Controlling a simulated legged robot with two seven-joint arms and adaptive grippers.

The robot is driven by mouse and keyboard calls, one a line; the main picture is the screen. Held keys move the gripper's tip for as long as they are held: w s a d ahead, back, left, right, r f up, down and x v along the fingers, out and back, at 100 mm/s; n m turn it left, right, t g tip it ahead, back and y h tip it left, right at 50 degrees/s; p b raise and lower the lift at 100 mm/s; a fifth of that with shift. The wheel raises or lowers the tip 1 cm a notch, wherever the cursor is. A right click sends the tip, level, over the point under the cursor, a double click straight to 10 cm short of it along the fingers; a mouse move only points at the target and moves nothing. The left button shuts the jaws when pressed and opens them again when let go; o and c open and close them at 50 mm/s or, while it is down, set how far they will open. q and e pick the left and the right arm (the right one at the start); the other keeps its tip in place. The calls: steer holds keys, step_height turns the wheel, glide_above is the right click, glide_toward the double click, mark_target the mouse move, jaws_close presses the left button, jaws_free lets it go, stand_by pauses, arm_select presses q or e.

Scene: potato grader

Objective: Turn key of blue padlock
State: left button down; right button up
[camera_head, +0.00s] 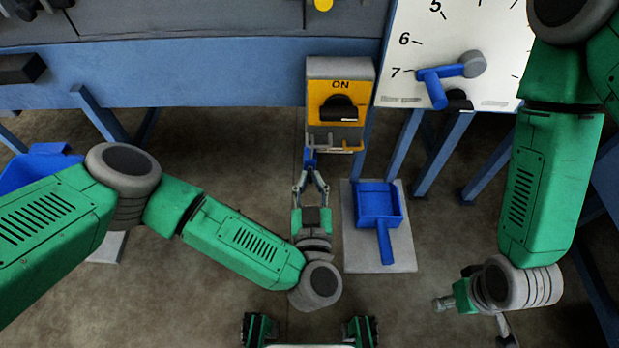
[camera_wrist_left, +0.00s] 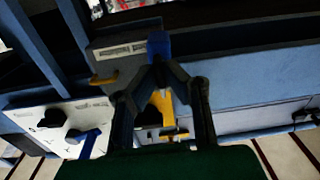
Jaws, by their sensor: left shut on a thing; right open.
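The small blue padlock (camera_head: 310,158) hangs below the lower left of the yellow and grey switch box (camera_head: 340,100) marked ON. My left gripper (camera_head: 311,173) reaches up to it from below, with its fingertips closed together on the blue piece. In the left wrist view the fingers (camera_wrist_left: 160,66) meet at the blue padlock (camera_wrist_left: 158,44). I cannot make out a separate key; the fingertips hide the part they hold. My right gripper (camera_head: 476,318) is open and empty at the lower right, far from the padlock.
A dial board (camera_head: 425,60) with a blue lever (camera_head: 438,85) stands right of the switch box. A blue scoop (camera_head: 378,205) rests on a grey plate (camera_head: 390,265) right of my left gripper. Blue frame legs (camera_head: 405,150) stand behind. A blue bin (camera_head: 40,165) is at left.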

arm_select(q)
steer(key=n+p, duration=0.1)
steer(key=n, duration=0.1)
steer(key=n+p, duration=0.1)
steer(key=n, duration=0.2)
steer(key=shift+d+r+n, duration=0.1)
steer(key=shift+d+n, duration=0.2)
steer(key=shift+d, duration=0.1)
steer(key=shift+a+n, duration=0.1)
steer(key=shift+n, duration=0.4)
steer(key=n, duration=0.8)
steer(key=shift+d+f, duration=0.2)
steer(key=shift+n, duration=1.4)
arm_select(e)
steer(key=shift+d+r, duration=0.65)
steer(key=shift+r, duration=0.05)
arm_select(q)
steer(key=shift+f, duration=0.1)
